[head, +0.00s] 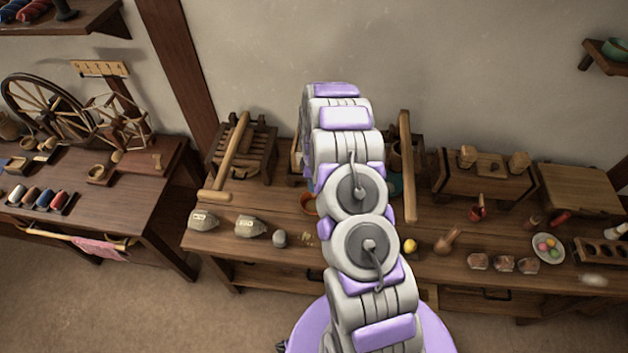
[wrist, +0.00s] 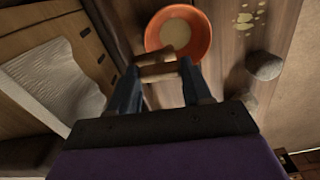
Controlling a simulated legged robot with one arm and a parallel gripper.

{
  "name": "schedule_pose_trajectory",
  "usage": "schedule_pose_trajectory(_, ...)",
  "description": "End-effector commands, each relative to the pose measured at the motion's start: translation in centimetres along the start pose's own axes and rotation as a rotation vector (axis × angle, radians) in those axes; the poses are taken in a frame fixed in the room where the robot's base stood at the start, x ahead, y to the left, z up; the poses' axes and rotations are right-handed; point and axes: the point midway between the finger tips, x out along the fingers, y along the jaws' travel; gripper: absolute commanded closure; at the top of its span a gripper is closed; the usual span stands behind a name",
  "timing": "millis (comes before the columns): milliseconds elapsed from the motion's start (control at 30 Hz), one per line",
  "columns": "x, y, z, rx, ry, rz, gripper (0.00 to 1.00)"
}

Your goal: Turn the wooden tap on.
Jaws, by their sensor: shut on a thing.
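My gripper (wrist: 160,70) shows in the wrist view with its two dark blue fingers on either side of a short wooden piece, which looks like the handle of the wooden tap (wrist: 162,72). The fingers are shut on it. A second wooden part (wrist: 154,57) shows just beyond it. An orange bowl (wrist: 180,20) with a pale inside lies right past the fingertips, below the tap. In the head view my arm hides the gripper and the tap; only an edge of the orange bowl (head: 308,204) shows.
A wooden box with whitish cloth or paper (wrist: 62,85) is left of the fingers in the wrist view. A grey stone (wrist: 264,65) and pale flakes (wrist: 248,22) lie to the right. Wooden frames with upright bars (head: 232,150) stand on the bench beside my arm.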

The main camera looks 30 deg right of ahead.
Motion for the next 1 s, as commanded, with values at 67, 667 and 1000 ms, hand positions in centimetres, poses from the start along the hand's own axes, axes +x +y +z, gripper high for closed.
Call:
schedule_pose_trajectory(67, 0.07, 0.00, 0.07, -0.033, 0.000, -0.001, 0.82)
schedule_pose_trajectory(667, -0.01, 0.06, 0.04, -0.115, -0.001, 0.001, 0.81)
schedule_pose_trajectory(1000, -0.01, 0.06, 0.02, -0.113, 0.000, 0.001, 0.32)
